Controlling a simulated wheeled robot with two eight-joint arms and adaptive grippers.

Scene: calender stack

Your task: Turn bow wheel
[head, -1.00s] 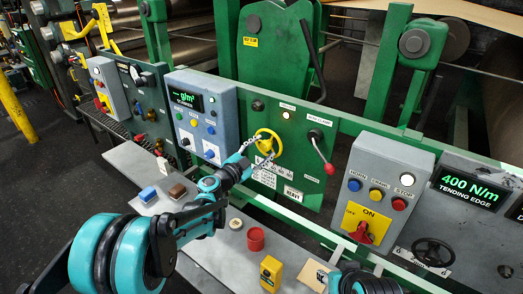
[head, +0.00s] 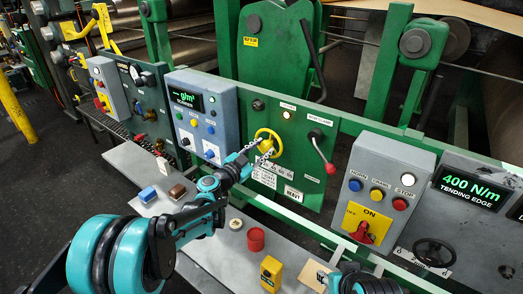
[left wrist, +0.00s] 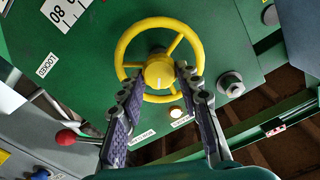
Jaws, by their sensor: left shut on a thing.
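The yellow handwheel (head: 267,134) is on the green panel (head: 292,190), and I take it as the bow wheel. My left gripper (head: 266,147) reaches it from the lower left. In the left wrist view the yellow wheel (left wrist: 193,42) shows its rim, spokes and round hub. The left gripper (left wrist: 158,78) has its two purple-padded fingers across the lower rim, one on each side of the hub. It is shut on the wheel; the exact contact points are hard to see. My right gripper is not in view; only part of my right arm shows at the bottom.
A red-knobbed lever (head: 330,168) sticks out right of the wheel. The scanner box (head: 202,120) is to its left, and a grey button box (head: 385,190) to the right. A grey ledge (head: 205,250) below holds a red cap (head: 256,239) and a yellow block (head: 271,272).

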